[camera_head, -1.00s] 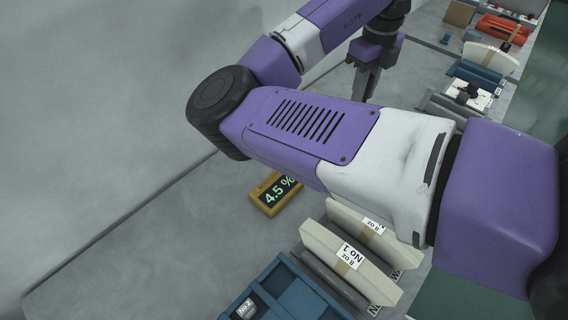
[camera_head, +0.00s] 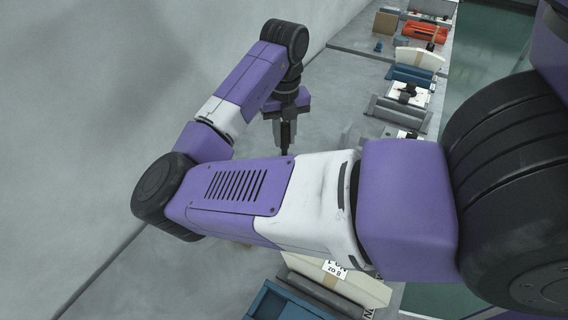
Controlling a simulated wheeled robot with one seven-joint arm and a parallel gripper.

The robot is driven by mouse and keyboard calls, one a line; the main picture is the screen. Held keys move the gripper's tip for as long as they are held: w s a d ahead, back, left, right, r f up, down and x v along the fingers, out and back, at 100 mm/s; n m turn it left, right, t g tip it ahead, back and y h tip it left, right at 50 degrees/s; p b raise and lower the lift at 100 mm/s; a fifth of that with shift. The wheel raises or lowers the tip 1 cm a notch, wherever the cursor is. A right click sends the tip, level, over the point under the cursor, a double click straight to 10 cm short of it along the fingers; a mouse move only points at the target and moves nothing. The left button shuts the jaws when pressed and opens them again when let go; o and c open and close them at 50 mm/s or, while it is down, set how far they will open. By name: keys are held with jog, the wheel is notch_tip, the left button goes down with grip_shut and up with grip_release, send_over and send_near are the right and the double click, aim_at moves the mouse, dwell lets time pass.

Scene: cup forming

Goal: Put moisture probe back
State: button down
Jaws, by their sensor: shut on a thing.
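My gripper (camera_head: 284,136) points down beyond my forearm, left of the row of fixtures. Its dark fingers are shut, with the moisture probe between them; the probe's own outline cannot be made out at this size. My forearm covers the fingertips' lower end and the counter just below them. The yellow meter with the "4.5 %" display is hidden behind my arm now. The probe's resting place cannot be made out.
Labelled cream boards (camera_head: 350,284) and a blue tray (camera_head: 283,303) stand at the bottom, partly behind my arm. Grey fixtures (camera_head: 398,112), a blue block (camera_head: 412,76) and an orange-red item (camera_head: 424,31) line the counter at the upper right. Bare counter (camera_head: 335,95) lies right of my gripper.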

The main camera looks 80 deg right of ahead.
notch_tip(320, 180, down, 11)
jog(key=shift+r+p, duration=0.2)
jog(key=shift+p, duration=0.15)
jog(key=shift+f, duration=0.2)
jog(key=c, duration=1.2)
grip_release()
jog(key=shift+r, duration=0.1)
notch_tip(320, 180, up, 12)
jog(key=shift+r+b, duration=0.1)
jog(key=shift+b, duration=0.6)
